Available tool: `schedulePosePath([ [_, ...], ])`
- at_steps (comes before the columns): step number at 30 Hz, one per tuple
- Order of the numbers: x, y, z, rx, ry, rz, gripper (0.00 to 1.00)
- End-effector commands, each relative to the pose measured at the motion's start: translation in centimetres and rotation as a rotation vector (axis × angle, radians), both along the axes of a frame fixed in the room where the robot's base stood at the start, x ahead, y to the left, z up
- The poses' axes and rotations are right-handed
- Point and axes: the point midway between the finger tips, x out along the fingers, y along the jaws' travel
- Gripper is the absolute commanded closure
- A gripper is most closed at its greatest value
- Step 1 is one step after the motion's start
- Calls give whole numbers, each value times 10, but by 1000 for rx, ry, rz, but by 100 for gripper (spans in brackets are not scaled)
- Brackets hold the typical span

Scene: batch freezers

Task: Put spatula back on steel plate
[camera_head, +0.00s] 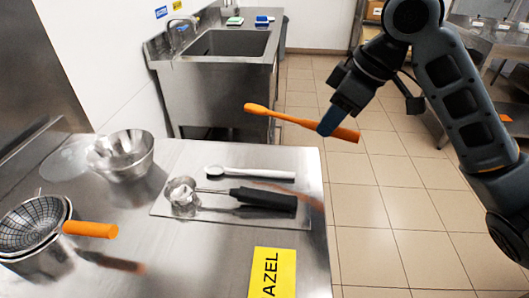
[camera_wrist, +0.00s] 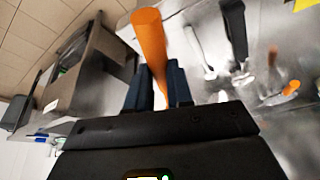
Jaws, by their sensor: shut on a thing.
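An orange spatula (camera_head: 286,118) is held in the air by my gripper (camera_head: 330,124), to the upper right of the steel plate. In the wrist view my gripper (camera_wrist: 162,88) is shut on its orange handle (camera_wrist: 149,40). The spatula lies roughly level, slightly tilted, its far end pointing left. The steel plate (camera_head: 222,214) lies flat on the steel table. On it lie a white-handled tool (camera_head: 250,173) and a scoop with a black handle (camera_head: 262,199). My gripper is beyond the table's right edge, over the floor side.
A metal bowl (camera_head: 122,157) and a strainer with an orange handle (camera_head: 90,229) stand at the table's left. A yellow label (camera_head: 272,273) lies at the front edge. A sink unit (camera_head: 215,85) stands behind. Open tiled floor lies to the right.

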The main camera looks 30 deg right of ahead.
Motion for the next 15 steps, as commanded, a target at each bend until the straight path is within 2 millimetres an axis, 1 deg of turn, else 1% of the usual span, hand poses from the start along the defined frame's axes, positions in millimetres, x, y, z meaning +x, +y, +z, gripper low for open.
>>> schedulePosePath([
  [1,6,10,-6,0,4,4,100],
  [9,42,53,-39,-1,4,2,100],
  [12,51,65,-49,-1,4,-1,100],
  [15,57,72,-54,-1,3,-1,100],
])
